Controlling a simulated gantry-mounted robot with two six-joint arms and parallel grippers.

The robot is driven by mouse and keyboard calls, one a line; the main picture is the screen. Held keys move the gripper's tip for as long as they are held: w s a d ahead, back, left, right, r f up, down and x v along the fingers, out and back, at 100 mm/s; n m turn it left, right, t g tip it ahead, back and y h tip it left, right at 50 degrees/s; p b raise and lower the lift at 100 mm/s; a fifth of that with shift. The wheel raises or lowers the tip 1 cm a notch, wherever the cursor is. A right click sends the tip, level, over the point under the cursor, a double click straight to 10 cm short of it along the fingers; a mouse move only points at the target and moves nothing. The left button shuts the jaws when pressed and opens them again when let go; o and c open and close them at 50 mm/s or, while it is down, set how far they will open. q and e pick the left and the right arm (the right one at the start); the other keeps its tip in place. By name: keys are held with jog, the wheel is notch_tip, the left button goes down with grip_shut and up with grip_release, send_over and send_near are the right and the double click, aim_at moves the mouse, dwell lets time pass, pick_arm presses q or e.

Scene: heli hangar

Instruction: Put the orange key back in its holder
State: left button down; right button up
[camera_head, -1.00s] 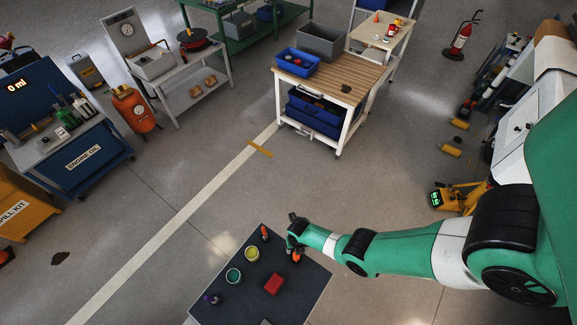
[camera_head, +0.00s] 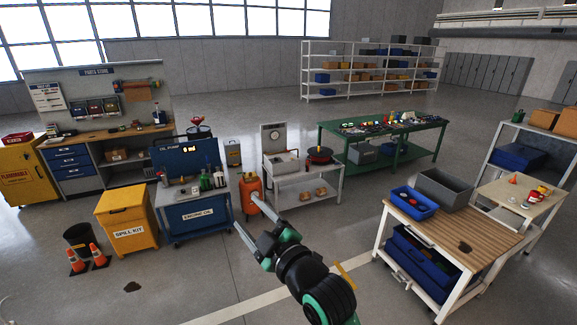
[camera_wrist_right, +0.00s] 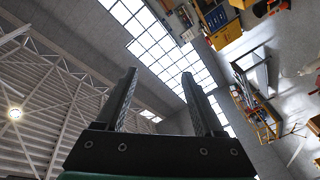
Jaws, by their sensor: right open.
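My right gripper (camera_head: 247,212) is raised in front of the oil pump station in the head view. In the right wrist view its two dark fingers (camera_wrist_right: 158,88) stand apart with nothing between them; only windows and roof show beyond. I cannot make out the orange key or its holder. A wall board marked "PARTS STORE" (camera_head: 125,72) at the back left carries small bins and hanging items too small to tell. My left gripper is not in view.
A blue engine oil cart (camera_head: 190,232), a yellow spill kit bin (camera_head: 112,205) and orange cones (camera_head: 97,255) stand at left. A wood-topped cart (camera_head: 490,236) is at right, a green table (camera_head: 420,141) behind it.

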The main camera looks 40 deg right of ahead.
jog(key=s+a+r+m+t+y, duration=0.1)
jog(key=s+a+r+m+t, duration=0.1)
jog(key=s+r, duration=0.4)
jog(key=s+a+r+m+t+y, duration=0.1)
jog(key=s+a+r+m+t, duration=0.2)
jog(key=s+r, duration=0.4)
jog(key=s+a+r+m+t+y, duration=0.1)
jog(key=s+r+t, duration=0.3)
jog(key=r, duration=1)
jog(key=s+a+m, duration=0.1)
jog(key=s, duration=0.1)
jog(key=shift+s+a+r+m+y, duration=0.15)
jog(key=shift+s+r+m+y, duration=0.15)
jog(key=shift+s+r, duration=0.1)
